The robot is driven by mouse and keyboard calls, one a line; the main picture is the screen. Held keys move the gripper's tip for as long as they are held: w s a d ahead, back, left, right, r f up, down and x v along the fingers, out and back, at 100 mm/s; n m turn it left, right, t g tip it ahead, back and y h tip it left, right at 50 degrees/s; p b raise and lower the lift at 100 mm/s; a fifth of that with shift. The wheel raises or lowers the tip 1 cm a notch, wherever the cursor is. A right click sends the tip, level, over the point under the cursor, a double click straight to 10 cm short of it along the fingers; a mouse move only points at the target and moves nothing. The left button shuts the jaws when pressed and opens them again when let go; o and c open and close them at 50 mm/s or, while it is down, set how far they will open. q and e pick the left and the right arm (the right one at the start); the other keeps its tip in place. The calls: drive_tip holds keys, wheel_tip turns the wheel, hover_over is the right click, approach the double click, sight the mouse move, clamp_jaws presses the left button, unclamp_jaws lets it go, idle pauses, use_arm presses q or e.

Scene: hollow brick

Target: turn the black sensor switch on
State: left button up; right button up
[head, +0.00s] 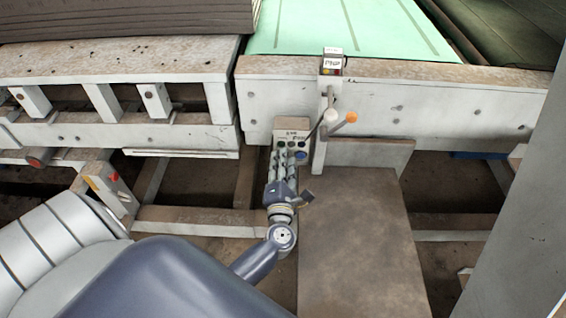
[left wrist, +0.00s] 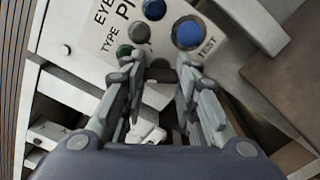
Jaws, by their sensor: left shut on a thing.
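A pale control box (head: 292,124) with several coloured buttons is mounted on the front of the white frame. Its printed face (left wrist: 104,42) fills the upper middle of the left wrist view. My left gripper (head: 288,150) reaches up to the box. My right gripper is not in view.
A large blue button (left wrist: 187,33) marked TEST sits close to the right finger; a green one (left wrist: 124,50) is by the left finger. A brown board (head: 355,240) lies below.

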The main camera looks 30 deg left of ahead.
use_arm(q)
drive_tip(key=shift+m+p, duration=3.85)
drive_tip(key=shift+m, duration=2.15)
drive_tip(key=o, duration=1.1)
drive_tip(key=shift+c, duration=0.2)
